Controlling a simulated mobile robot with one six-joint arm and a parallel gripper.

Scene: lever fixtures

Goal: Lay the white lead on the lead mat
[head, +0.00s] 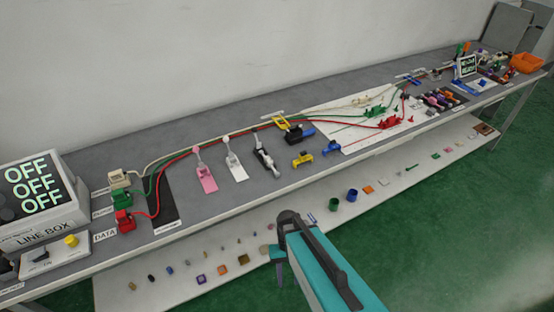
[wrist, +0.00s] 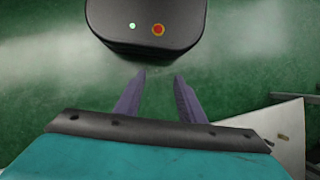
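The white lead (head: 172,158) starts at a cream plug (head: 118,178) at the left of the bench. It runs right along the back of the bench, beside a green lead and a red lead, towards a white board. A black mat (head: 163,207), possibly the lead mat, lies right of the plugs; its label is too small to read. My gripper (wrist: 160,76) shows in the wrist view with its two purple fingers apart and nothing between them. It is over the green floor, away from the bench. The fingers are not clear in the head view.
A line box (head: 55,222) reading OFF stands at the far left. Pink (head: 208,180), white (head: 235,168) and black levers stand along the bench. A white board (head: 350,125) holds connectors. Small objects line the lower shelf. My own black base body fills the wrist view's top.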

